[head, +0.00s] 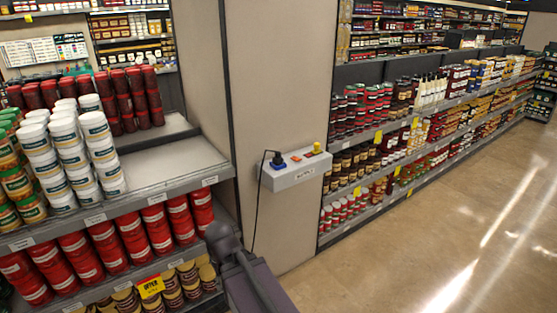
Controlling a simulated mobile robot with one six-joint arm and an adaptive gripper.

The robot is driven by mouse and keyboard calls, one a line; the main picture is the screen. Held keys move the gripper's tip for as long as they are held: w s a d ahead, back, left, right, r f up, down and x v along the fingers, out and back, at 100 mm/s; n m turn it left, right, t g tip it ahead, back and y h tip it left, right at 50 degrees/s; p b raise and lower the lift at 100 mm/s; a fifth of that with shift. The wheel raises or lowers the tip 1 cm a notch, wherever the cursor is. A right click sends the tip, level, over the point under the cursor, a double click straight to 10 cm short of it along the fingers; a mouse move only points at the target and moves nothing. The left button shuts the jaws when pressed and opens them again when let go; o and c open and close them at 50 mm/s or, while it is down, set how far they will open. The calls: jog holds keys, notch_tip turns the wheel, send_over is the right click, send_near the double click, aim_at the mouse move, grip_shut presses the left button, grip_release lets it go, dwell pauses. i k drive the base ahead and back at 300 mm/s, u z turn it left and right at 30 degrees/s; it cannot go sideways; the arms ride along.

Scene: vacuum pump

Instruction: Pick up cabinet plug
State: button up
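A small grey-white box (296,176) is mounted on the beige end panel of the shelving. A plug with a dark body and a blue base (277,162), which looks like the cabinet plug, stands upright on the left of the box top. A black cable (257,205) loops from it over the box's left side and hangs down the panel. A yellow knob (317,148) stands at the right end of the box top. My arm shows at the bottom centre, below and left of the box. My gripper's fingers cannot be made out.
A small orange-red piece (297,158) lies between plug and knob. Shelves with white tubs (62,150) and red jars (130,240) stand close on the left. Long stocked shelves (430,130) run along the right. The floor (440,235) at right is clear.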

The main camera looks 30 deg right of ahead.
aim_at(277, 160)
jog(key=u, duration=0.05)
jog(key=i, duration=0.9)
jog(key=z, duration=0.05)
